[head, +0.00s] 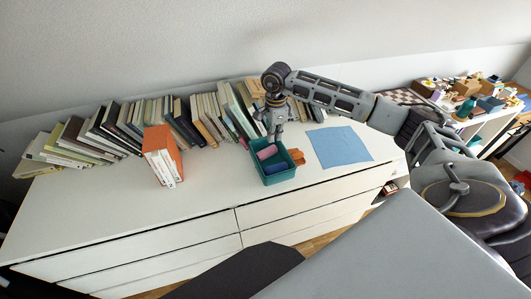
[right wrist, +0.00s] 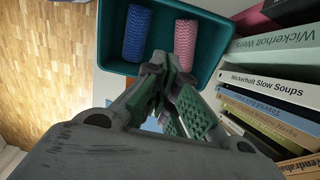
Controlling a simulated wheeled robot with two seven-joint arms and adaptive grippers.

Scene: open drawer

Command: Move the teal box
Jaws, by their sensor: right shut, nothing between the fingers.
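The teal box (head: 282,177) stands upright on the white dresser top, near its front edge. It also shows in the right wrist view (right wrist: 107,40). A pink roll (head: 266,152) and a blue roll (head: 274,168) lie inside it. My right gripper (head: 277,138) is at the box's back rim, pointing down. In the right wrist view its fingertips (right wrist: 167,62) are together over the near rim, covering part of it, with nothing held. I cannot tell whether they touch the box. My left gripper is not in view.
A blue square mat (head: 340,146) lies flat to the box's right, clear on top. An orange block (head: 297,157) sits beside the box. A row of books (head: 185,122) leans along the wall behind; orange-and-white books (head: 163,158) stand at left. Free dresser top lies at left.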

